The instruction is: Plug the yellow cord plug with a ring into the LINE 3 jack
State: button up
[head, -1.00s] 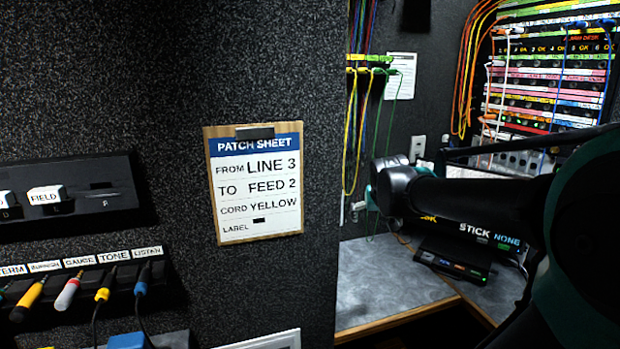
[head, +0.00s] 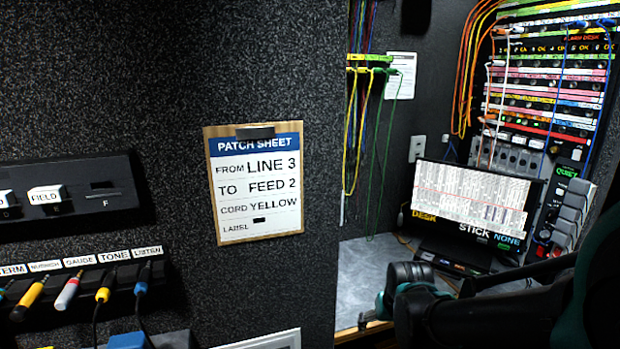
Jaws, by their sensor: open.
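Yellow cords (head: 349,150) hang beside green ones from a small rack on the back wall; I cannot make out a ring on any plug. The patch bay (head: 548,80) stands at the right with rows of jacks, but its labels are too small for me to find LINE 3. A patch sheet (head: 257,185) on the near panel reads FROM LINE 3, TO FEED 2, CORD YELLOW. My gripper (head: 368,320) is low over the front of the grey counter, below the hanging cords and apart from them. It is open, with nothing visible in it; its fingers are partly hidden.
A screen (head: 475,205) stands at the back of the counter (head: 362,268), before the lower patch bay. Orange cords (head: 468,75) hang left of the bay. Labelled tools, including a yellow-bodied one (head: 103,294), sit in a holder at left. The dark near panel's edge borders the counter.

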jog(key=shift+t+y, duration=0.3)
jog(key=shift+t, duration=0.4)
jog(key=w+r, duration=0.1)
jog(key=w, duration=0.1)
jog(key=w+r, duration=0.1)
jog(key=w, duration=0.1)
jog(key=w+r, duration=0.2)
jog(key=w, duration=0.1)
jog(key=shift+a, duration=0.4)
jog(key=c, duration=0.7)
jog(key=shift+m+t+y, duration=0.4)
jog(key=shift+t+y, duration=0.2)
jog(key=shift+t, duration=0.2)
jog(key=w+r, duration=0.2)
jog(key=w+a+r, duration=0.1)
jog(key=w+r, duration=0.1)
jog(key=w, duration=0.1)
jog(key=w+a+r, duration=0.1)
jog(key=w+r, duration=0.1)
jog(key=w, duration=0.1)
jog(key=shift+w+a+r, duration=0.1)
jog(key=shift+a+r, duration=0.05)
jog(key=shift+r, duration=0.05)
jog(key=c, duration=0.3)
jog(key=m+t+y, duration=0.4)
jog(key=m+t, duration=0.6)
jog(key=m, duration=0.4)
send_near(351, 70)
jog(key=x, duration=0.4)
jog(key=shift+r, duration=0.1)
